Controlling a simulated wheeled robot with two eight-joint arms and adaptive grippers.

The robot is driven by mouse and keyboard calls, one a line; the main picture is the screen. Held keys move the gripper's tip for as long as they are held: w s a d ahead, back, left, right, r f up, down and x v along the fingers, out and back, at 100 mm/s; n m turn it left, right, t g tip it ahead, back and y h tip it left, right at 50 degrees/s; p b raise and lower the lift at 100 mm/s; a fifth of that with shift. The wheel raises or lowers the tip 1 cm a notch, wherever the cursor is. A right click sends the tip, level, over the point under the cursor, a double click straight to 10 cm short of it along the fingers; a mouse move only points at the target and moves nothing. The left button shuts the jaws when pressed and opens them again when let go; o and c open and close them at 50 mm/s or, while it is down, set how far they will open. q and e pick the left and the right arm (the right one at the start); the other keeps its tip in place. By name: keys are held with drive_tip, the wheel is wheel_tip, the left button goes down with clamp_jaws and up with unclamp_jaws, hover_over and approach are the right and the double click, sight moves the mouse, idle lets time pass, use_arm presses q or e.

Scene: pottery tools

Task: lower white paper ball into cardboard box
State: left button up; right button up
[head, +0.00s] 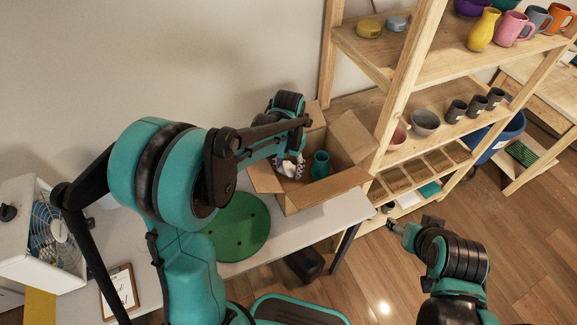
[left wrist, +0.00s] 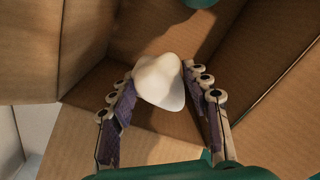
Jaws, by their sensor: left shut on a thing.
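The white paper ball (left wrist: 159,80) is held between the fingers of my left gripper (left wrist: 158,78), which is shut on it. In the head view the left gripper (head: 288,160) reaches into the open cardboard box (head: 325,194) on its left side, and its arm partly covers the box. The ball is inside the box opening; its height above the bottom is hard to judge. A teal vase (head: 320,165) stands in the box to the right of the gripper. My right gripper (head: 396,228) is away from the box over the floor; its finger state is unclear.
The box stands at the right end of a white table (head: 340,212), its flaps open. A green disc (head: 240,226) lies left of it. A fan (head: 52,235) and a clipboard (head: 118,292) are farther left. A wooden shelf (head: 405,80) with pottery stands close on the right.

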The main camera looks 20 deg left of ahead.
use_arm(q)
drive_tip(key=shift+f+b, duration=0.95)
drive_tip(key=shift+f, duration=0.5)
drive_tip(key=shift+f+b, duration=1.9)
drive_tip(key=shift+f, duration=0.6)
idle(0.6)
drive_tip(key=o, duration=0.8)
drive_tip(key=shift+o, duration=0.2)
